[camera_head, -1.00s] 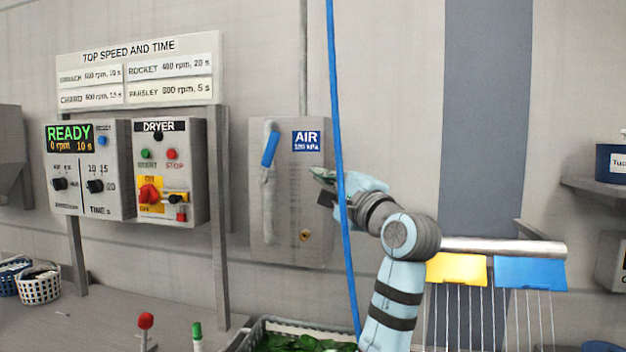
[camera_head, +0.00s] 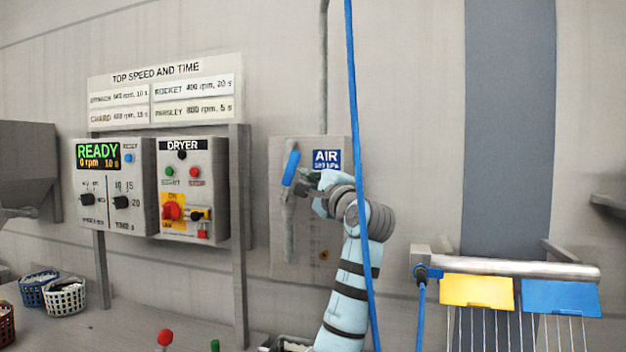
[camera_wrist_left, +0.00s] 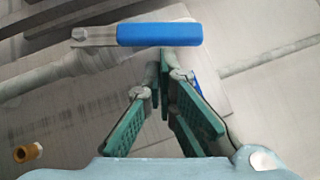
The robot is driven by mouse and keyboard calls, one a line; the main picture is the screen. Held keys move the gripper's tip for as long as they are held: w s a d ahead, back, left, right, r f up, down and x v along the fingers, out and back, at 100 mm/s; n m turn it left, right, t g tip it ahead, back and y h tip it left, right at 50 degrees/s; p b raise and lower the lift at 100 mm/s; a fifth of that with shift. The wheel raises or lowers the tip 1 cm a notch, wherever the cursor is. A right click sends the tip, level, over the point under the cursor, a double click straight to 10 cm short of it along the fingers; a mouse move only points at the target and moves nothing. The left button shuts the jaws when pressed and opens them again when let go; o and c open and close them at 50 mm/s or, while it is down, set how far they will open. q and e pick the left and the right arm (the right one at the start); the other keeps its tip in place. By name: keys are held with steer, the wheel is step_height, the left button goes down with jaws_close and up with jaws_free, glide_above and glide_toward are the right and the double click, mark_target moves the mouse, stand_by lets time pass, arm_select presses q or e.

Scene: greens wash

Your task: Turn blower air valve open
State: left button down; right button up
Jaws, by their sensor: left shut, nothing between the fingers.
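The blower air valve's blue handle (camera_head: 291,168) is on the grey air panel (camera_head: 276,228), left of the blue AIR sign (camera_head: 326,160). It stands nearly upright, leaning a little right at its top, roughly along the pipe. In the left wrist view the handle (camera_wrist_left: 160,33) lies across the picture beyond the fingertips. My left gripper (camera_head: 303,184) is shut and empty, just right of the handle's lower part. The wrist view shows its green-padded fingers (camera_wrist_left: 165,68) meeting below the handle; whether they touch it I cannot tell. My right gripper is out of view.
A blue hose (camera_head: 353,90) hangs in front of my left arm. The dryer control box (camera_head: 193,190) stands left of the air panel. A metal bar (camera_head: 520,264) with yellow and blue flaps is at the right. Baskets (camera_head: 66,298) sit at the lower left.

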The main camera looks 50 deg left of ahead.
arm_select(q)
steer(key=n+p, duration=0.1)
steer(key=p, duration=0.1)
steer(key=s+a+r+n+g+h+p, duration=0.1)
steer(key=p, duration=0.1)
steer(key=shift+a+r+h, duration=0.1)
steer(key=shift+r+h, duration=0.15)
steer(key=shift+h, duration=0.05)
steer(key=shift+w, duration=0.15)
steer(key=d+f, duration=0.2)
steer(key=d, duration=1.1)
steer(key=shift+w, duration=0.25)
